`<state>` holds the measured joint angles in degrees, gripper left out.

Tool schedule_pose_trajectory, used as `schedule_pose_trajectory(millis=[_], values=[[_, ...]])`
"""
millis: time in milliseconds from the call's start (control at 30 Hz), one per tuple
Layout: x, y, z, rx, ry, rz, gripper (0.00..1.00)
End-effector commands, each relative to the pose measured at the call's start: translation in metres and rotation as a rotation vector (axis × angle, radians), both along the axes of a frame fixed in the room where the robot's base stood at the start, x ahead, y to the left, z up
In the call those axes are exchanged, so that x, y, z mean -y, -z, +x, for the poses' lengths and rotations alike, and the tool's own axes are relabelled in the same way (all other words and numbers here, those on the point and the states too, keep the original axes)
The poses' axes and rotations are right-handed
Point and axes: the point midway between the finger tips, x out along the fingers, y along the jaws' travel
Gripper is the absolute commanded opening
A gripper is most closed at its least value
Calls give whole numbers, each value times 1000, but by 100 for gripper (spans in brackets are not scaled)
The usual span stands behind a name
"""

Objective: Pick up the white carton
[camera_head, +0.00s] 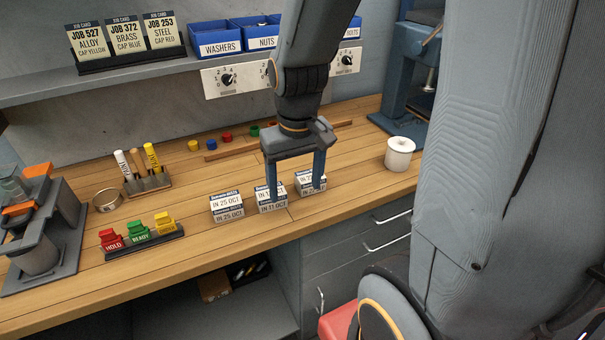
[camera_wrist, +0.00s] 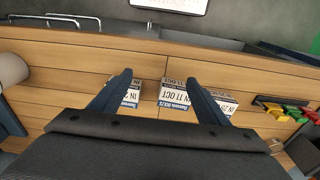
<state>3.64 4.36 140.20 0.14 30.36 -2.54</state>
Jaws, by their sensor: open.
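Three small white cartons stand in a row on the wooden bench. The left one (camera_head: 227,206) reads "IN 25 OCT", the middle one (camera_head: 265,206) reads "IN 11 OCT", and the right one (camera_head: 304,190) is partly covered by a finger. My gripper (camera_head: 297,193) is open and points down at the row, one finger in front of the middle carton, the other in front of the right one. In the wrist view the middle carton (camera_wrist: 175,97) shows between the fingers, nearer the right finger; another carton (camera_wrist: 131,97) is beside the left finger. Fingertip height is unclear.
Red, green and yellow tags (camera_head: 138,234) and a marker holder (camera_head: 149,184) are to the left. A wooden strip (camera_head: 225,152) lies behind. The shelf (camera_head: 120,73) with blue bins (camera_head: 215,40) overhangs the back.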

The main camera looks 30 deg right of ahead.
Motion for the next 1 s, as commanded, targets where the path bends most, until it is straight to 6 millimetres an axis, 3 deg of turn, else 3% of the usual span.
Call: schedule_pose_trajectory(millis=[100,300,667,1000], values=[[35,-4,37,-39,31,1,77],[70,-12,65,-85,46,6,77],[73,17,66,-92,48,7,77],[72,57,65,-92,49,7,77]])
